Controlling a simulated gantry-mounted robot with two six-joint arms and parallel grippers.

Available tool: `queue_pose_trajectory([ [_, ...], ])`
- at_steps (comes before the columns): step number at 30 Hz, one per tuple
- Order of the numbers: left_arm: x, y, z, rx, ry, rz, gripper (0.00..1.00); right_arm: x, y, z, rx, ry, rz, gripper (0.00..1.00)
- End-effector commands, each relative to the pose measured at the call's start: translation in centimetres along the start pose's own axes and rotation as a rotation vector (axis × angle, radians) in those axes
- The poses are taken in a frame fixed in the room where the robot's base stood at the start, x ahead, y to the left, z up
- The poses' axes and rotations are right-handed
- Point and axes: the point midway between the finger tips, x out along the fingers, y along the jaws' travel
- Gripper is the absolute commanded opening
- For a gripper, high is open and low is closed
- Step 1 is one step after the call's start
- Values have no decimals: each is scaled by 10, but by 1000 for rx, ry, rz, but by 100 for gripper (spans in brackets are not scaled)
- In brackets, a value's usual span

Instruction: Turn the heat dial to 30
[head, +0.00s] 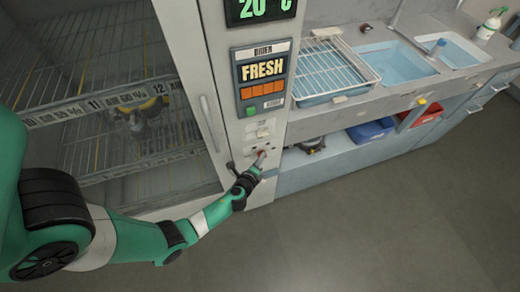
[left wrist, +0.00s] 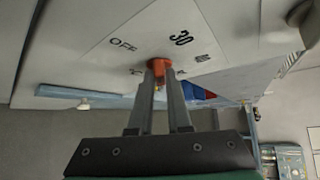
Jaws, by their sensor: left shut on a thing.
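The heat dial (left wrist: 159,66) is a small orange-red knob on a white plate (left wrist: 118,42) in the left wrist view. The plate carries the marks "OFF", "30" and others I cannot read clearly. My left gripper (head: 259,161) reaches the lower front of the cabinet panel in the head view, and its two fingers are shut on the dial, one on each side. The fingers hide part of the dial, and I cannot tell which mark it points to. A display (head: 262,9) at the top of the panel reads 20 °C. My right gripper is not in view.
A wire-shelved cabinet (head: 95,100) with a glass door stands left of the panel. A "FRESH" label (head: 263,69) sits above the dial. A counter with a wire rack (head: 325,65) and sinks (head: 395,60) lies to the right. The floor (head: 400,220) in front is clear.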

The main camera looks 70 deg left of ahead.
Motion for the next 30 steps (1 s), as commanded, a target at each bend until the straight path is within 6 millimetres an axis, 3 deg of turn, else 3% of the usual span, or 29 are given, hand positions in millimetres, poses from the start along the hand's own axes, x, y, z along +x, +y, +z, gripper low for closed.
queue_pose_trajectory([
  [1,-4,-13,4,31,1,30,0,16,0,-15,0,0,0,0],
  [9,-1,-12,2,190,-1,187,0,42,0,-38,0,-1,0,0],
  [30,2,-8,-1,333,-1,331,0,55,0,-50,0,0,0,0],
])
